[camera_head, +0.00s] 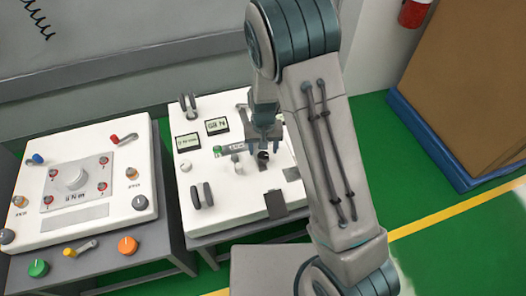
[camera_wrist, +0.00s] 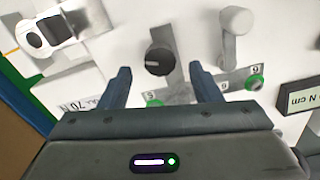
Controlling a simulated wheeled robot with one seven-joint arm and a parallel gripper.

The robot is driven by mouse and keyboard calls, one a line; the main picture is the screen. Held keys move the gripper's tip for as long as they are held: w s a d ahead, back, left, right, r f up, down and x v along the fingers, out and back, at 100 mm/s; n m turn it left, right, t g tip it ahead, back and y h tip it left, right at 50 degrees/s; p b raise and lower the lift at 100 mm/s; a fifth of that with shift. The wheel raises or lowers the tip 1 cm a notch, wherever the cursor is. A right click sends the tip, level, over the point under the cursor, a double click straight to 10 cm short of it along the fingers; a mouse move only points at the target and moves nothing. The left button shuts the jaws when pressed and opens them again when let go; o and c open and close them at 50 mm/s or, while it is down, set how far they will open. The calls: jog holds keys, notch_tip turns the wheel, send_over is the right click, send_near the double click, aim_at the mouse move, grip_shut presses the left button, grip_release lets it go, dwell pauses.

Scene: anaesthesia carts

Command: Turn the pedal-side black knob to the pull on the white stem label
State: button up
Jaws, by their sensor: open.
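The black knob (camera_wrist: 158,61) is on the white panel (camera_head: 215,110) of the right cart. A pale pointer mark shows on its top. In the head view the knob (camera_head: 263,157) is just under my gripper (camera_head: 264,149). In the wrist view my gripper (camera_wrist: 160,70) is open, with one finger to each side of the knob; I cannot tell whether either touches it. A white knob on a stem (camera_wrist: 236,28) stands to the right of the black knob. Small labels lie near the finger bases, but I cannot make out a pull mark.
A dark pedal-like plate (camera_head: 275,204) is at the panel's front edge. A second control panel (camera_head: 120,155) stands to the left. My arm hides the panel's right side.

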notch_tip(320, 180, up, 10)
jog(key=shift+r+p, duration=0.25)
jog(key=shift+p, duration=0.2)
notch_tip(320, 180, up, 9)
jog(key=p, duration=0.2)
send_over(263, 155)
jog(key=s+d, duration=0.4)
jog(key=s+d+r+t+p, duration=0.1)
jog(key=s+d+r+p, duration=0.1)
jog(key=s+d+r, duration=0.3)
jog(key=s+d+r+m+t+p, duration=0.1)
jog(key=s+d+r+p, duration=0.2)
jog(key=s+d+r, duration=0.2)
jog(key=s+r, duration=0.3)
jog(key=s, duration=0.1)
jog(key=shift+s+r+t, duration=0.3)
jog(key=shift+s+t, duration=0.1)
jog(key=shift+a, duration=0.1)
